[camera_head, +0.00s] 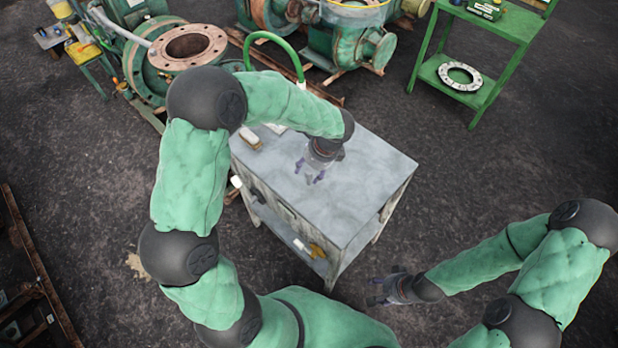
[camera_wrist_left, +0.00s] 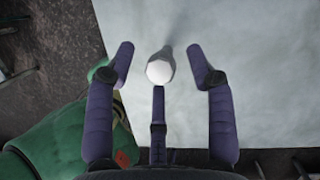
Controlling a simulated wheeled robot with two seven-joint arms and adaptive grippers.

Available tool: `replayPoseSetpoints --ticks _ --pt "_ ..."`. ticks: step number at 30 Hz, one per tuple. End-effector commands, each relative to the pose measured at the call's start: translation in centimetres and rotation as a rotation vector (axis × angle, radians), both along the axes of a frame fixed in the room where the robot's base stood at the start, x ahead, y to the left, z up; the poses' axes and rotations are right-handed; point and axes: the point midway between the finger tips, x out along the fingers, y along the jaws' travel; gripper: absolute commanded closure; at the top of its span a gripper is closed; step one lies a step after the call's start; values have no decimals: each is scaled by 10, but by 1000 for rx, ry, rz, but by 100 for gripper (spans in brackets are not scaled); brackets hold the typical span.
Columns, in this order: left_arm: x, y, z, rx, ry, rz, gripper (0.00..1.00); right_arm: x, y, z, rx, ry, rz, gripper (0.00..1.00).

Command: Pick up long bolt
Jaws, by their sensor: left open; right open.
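In the left wrist view a long bolt (camera_wrist_left: 160,71) shows its pale round head, with a darker shank or shadow behind it. It seems to stand upright on the grey table (camera_head: 375,165), but I see it nearly end-on. My left gripper (camera_head: 313,176) is low over the tabletop. In the wrist view its purple fingers (camera_wrist_left: 159,58) are open, one on each side of the bolt, with visible gaps. In the head view I cannot make out the bolt at the gripper. My right gripper (camera_head: 375,291) is open and empty, off the table's front right side.
A small white item (camera_head: 250,138) lies at the tabletop's left back edge. A yellow item (camera_head: 318,250) shows on the table's front side. A green shelf stand (camera_head: 500,25) holds a flange ring (camera_head: 459,76). Green pumps (camera_head: 340,45) stand behind. The tabletop's right part is clear.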

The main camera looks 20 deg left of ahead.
Motion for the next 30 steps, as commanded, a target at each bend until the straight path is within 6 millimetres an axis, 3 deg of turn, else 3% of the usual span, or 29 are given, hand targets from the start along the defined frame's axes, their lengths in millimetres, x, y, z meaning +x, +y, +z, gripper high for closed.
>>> replayPoseSetpoints --ticks 3,10,11,16,30 --pt "-1 4 -15 -1 2 2 45 0 0 -8 0 0 0 45" --pt "0 4 -14 -1 0 1 45 0 0 -6 0 0 0 45" --pt "0 4 -14 -1 0 1 51 0 0 -6 0 0 0 45" --pt "0 4 -14 -1 0 1 99 0 0 -6 0 0 0 45" --pt "0 4 -9 0 0 1 100 0 0 -3 0 0 0 45"
